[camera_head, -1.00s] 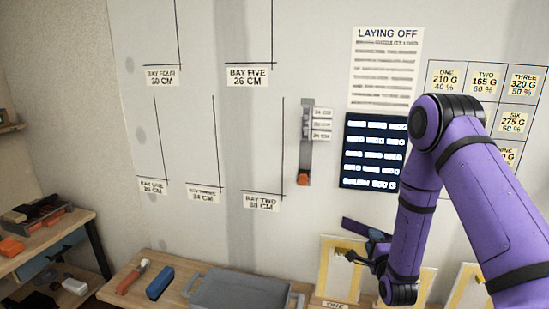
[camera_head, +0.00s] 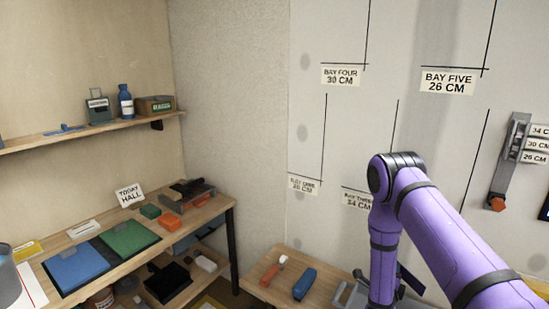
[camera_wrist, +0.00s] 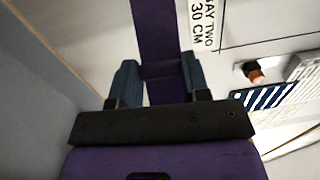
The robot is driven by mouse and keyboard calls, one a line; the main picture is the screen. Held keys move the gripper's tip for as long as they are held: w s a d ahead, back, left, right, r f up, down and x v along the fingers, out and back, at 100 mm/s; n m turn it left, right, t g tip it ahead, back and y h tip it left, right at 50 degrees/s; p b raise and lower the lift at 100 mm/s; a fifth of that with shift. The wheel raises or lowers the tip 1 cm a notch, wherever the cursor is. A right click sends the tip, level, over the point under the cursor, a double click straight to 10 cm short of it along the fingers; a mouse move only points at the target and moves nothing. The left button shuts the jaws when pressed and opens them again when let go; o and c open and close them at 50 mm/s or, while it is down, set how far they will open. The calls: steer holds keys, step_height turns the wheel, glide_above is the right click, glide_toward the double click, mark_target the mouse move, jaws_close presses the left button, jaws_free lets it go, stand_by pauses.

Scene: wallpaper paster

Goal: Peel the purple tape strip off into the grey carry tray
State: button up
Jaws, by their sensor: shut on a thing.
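The purple tape strip (camera_wrist: 160,35) runs up between the two blue-grey fingers of my gripper (camera_wrist: 160,80) in the wrist view, and the fingers are shut on it. In the head view a dark purple end of the strip (camera_head: 411,279) shows just right of my arm, near the bottom edge. The fingers themselves are hidden behind my arm there. The grey carry tray (camera_head: 353,295) is at the bottom edge on the bench, mostly hidden by my arm and cut off by the frame. I cannot tell how high the strip is above it.
An orange-handled tool (camera_head: 270,273) and a blue block (camera_head: 304,284) lie on the bench left of the tray. A side bench holds a blue mat (camera_head: 75,268) and a green mat (camera_head: 130,238). A wall shelf (camera_head: 80,136) is above it. A grey wall rack (camera_head: 508,160) hangs at right.

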steer(key=s+d+f+m+g+h, duration=0.2)
steer(key=f, duration=0.4)
steer(key=s+d+f+m+g+h, duration=0.2)
steer(key=f, duration=0.5)
steer(key=o, duration=1)
steer(key=shift+s, duration=0.1)
steer(key=v, duration=1)
steer(key=shift+s+a+f, duration=0.15)
steer(key=shift+a, duration=0.15)
